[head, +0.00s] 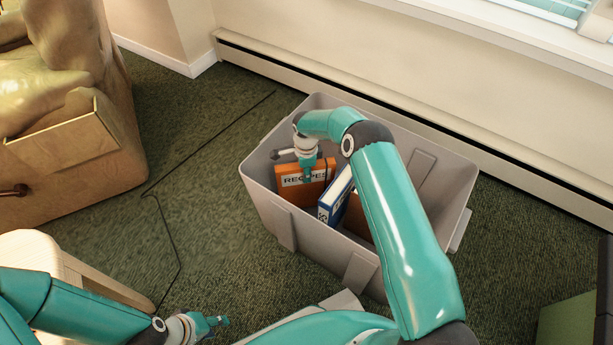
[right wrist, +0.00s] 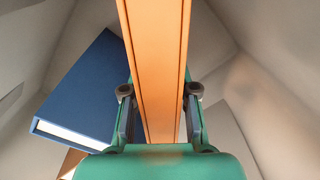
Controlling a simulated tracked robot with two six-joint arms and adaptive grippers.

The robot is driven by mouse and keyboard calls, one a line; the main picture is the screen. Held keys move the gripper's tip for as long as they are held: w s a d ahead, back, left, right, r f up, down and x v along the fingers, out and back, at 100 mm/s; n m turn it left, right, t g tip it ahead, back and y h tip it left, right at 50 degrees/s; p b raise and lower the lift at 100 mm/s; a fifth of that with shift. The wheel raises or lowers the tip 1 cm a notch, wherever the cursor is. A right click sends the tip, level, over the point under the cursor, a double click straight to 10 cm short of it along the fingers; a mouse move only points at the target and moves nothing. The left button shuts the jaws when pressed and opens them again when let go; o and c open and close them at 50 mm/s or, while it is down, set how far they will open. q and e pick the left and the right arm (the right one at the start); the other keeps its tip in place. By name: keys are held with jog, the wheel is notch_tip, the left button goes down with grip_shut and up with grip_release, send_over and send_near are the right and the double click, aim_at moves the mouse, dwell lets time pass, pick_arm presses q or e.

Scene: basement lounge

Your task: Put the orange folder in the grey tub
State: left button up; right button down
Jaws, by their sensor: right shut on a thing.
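The orange folder (head: 290,190) has a white label with dark lettering and is upright inside the grey tub (head: 262,182). My right gripper (head: 308,172) is down inside the tub and shut on the folder. In the right wrist view the folder (right wrist: 155,45) runs between the two fingers of the right gripper (right wrist: 160,115). I cannot tell whether the folder's lower edge touches the tub floor. My left gripper (head: 218,321) is low at the bottom of the head view, away from the tub. I cannot tell if it is open.
A blue book (head: 334,197) stands tilted in the tub beside the folder; it also shows in the right wrist view (right wrist: 85,90). Another orange-brown thing (head: 357,217) is partly hidden behind my right arm. An armchair (head: 60,150) and stool (head: 95,278) are left; a wall heater (head: 400,118) is behind.

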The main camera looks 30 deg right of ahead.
jog(key=shift+f, duration=0.85)
jog(key=c, duration=0.9)
grip_release()
notch_tip(320, 180, up, 12)
jog(key=p, duration=0.4)
